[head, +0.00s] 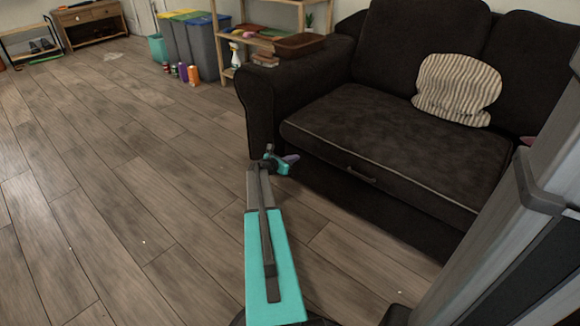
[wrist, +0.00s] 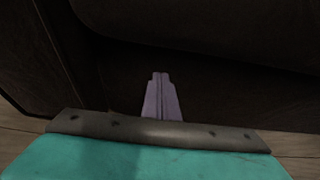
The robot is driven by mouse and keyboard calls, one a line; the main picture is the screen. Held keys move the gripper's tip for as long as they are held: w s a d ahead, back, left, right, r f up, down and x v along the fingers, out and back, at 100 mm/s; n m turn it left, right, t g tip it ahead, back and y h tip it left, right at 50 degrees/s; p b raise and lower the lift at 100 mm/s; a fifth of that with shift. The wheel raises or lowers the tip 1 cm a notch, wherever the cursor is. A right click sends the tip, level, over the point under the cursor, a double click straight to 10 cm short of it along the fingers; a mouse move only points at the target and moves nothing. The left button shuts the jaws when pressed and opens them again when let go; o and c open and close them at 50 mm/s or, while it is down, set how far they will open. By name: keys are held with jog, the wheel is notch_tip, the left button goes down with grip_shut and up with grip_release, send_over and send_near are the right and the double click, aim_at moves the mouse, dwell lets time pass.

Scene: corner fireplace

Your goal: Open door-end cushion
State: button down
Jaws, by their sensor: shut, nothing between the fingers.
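The dark seat cushion (head: 390,135) of the sofa lies flat between the left armrest and the seat's right part, with pale piping along its front edge. A small dark handle (head: 361,175) is on its front face. My gripper (head: 291,158) is in front of the sofa's left front corner, low and left of the handle, apart from it. In the wrist view my purple fingertips (wrist: 160,76) are together with nothing between them, before the dark sofa front. The handle cannot be made out there.
A striped pillow (head: 458,88) rests on the seat against the backrest. The sofa's left armrest (head: 290,88) stands close behind my gripper. A shelf (head: 240,42), bins (head: 202,48) and bottles (head: 184,72) are at the back. The wooden floor (head: 120,190) at left is clear.

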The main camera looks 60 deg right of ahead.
jog(key=shift+r+b, duration=0.3)
jog(key=shift+r, duration=0.7)
